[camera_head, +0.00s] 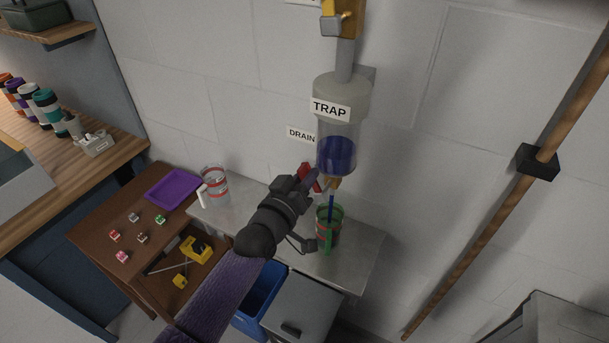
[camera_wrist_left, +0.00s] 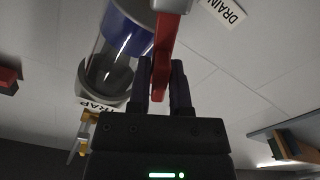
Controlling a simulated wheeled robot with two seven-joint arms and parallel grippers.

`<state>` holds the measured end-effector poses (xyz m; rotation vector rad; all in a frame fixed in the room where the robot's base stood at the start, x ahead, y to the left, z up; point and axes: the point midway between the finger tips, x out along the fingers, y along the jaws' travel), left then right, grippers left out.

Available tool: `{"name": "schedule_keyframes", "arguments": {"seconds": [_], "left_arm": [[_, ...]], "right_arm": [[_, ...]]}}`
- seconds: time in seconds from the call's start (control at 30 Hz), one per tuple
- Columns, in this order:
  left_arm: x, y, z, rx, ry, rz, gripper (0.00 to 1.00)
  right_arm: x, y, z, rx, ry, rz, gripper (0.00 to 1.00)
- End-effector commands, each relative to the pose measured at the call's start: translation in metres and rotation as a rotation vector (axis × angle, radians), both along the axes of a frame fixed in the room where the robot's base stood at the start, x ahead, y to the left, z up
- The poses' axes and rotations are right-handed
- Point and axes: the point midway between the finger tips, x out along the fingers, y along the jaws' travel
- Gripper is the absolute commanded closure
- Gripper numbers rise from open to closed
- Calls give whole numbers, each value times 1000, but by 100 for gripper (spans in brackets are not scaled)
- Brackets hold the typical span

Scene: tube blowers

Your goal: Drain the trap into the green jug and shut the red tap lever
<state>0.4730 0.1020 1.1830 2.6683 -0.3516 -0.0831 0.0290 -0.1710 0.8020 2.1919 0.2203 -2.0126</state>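The trap (camera_head: 340,100) hangs on the wall, a grey body with a clear bowl holding dark blue liquid (camera_head: 338,152). It also shows upside down in the left wrist view (camera_wrist_left: 110,70). A blue stream (camera_head: 331,204) runs from under the bowl into the green jug (camera_head: 328,238), which stands upright on the metal shelf. The red tap lever (camera_head: 308,176) is beside the outlet. My left gripper (camera_head: 301,180) is at the lever. In the left wrist view its fingers (camera_wrist_left: 166,85) close on both sides of the red lever (camera_wrist_left: 166,40). My right gripper is not in view.
A red-striped jug (camera_head: 215,183) stands on the metal shelf (camera_head: 355,262), left of my gripper. A brown table (camera_head: 115,210) with a purple tray (camera_head: 172,187) is at left. A blue bin (camera_head: 258,300) is below. A wooden pole (camera_head: 490,210) slants along the right wall.

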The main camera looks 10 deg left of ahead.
Motion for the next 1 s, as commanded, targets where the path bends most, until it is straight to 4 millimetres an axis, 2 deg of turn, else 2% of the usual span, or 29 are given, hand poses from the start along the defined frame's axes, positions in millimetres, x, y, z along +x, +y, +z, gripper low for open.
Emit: {"name": "schedule_keyframes", "arguments": {"seconds": [0.03,0.1,0.13,0.37,0.47,0.8,1.0], "left_arm": [[0,0,-1,1,2,0,64],[0,0,-1,0,2,0,49],[0,0,-1,-1,1,0,47],[0,0,0,-1,-1,0,47],[-7,2,0,-1,1,1,47],[-79,21,-1,1,3,0,47],[-96,26,0,0,0,0,47]], "right_arm": [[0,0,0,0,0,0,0],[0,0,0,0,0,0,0],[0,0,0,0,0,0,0],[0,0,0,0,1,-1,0],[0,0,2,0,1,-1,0],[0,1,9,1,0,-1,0],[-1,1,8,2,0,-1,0]]}}
